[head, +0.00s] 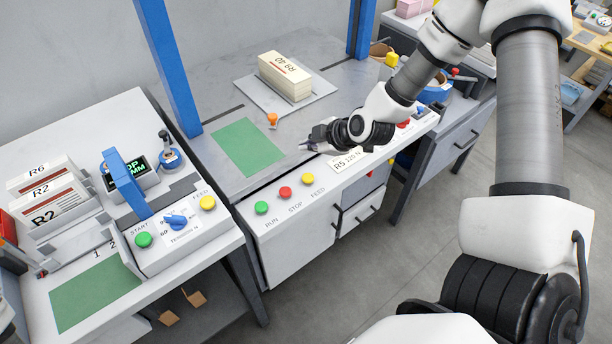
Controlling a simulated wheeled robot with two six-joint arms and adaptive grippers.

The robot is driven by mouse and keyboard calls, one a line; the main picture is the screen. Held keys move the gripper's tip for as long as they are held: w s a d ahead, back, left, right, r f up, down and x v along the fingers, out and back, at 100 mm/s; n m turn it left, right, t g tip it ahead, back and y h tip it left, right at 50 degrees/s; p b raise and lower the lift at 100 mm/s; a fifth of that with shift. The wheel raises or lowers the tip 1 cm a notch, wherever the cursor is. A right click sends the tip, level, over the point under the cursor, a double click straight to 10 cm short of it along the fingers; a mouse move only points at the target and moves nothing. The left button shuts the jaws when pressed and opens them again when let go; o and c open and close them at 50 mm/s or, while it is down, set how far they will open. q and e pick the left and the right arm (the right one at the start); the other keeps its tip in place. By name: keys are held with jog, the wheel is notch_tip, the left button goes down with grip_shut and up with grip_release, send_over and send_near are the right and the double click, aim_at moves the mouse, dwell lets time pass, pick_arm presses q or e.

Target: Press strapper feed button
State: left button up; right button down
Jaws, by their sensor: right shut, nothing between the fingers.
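A yellow button marked FEED (208,202) is on the sloped panel of the left machine, right of a blue knob (176,222) and a green START button (144,240). Another yellow button marked FEED (307,179) is on the middle machine's front panel, right of a red STOP button (285,192) and a green RUN button (262,207). My right gripper (304,146) is shut and empty. In the picture it shows above the middle machine's yellow button, apart from it, near the edge of the grey worktop. My left gripper is out of view.
A newspaper stack (285,75) lies on a grey plate on the middle worktop. A small orange knob (272,119) stands beside a green mat (246,147). A blue arch (126,180) stands on the left machine.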

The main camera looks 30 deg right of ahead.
jog(key=f, duration=0.1)
jog(key=b, duration=0.8)
send_over(309, 178)
notch_tip(309, 178, down, 6)
jog(key=shift+s+f, duration=0.1)
jog(key=shift+f, duration=0.75)
jog(key=shift+f+b, duration=0.3)
jog(key=shift+f, duration=0.1)
jog(key=shift+f, duration=0.45)
dwell(0.6)
jog(key=shift+r+p, duration=0.8)
jog(key=shift+r, duration=0.1)
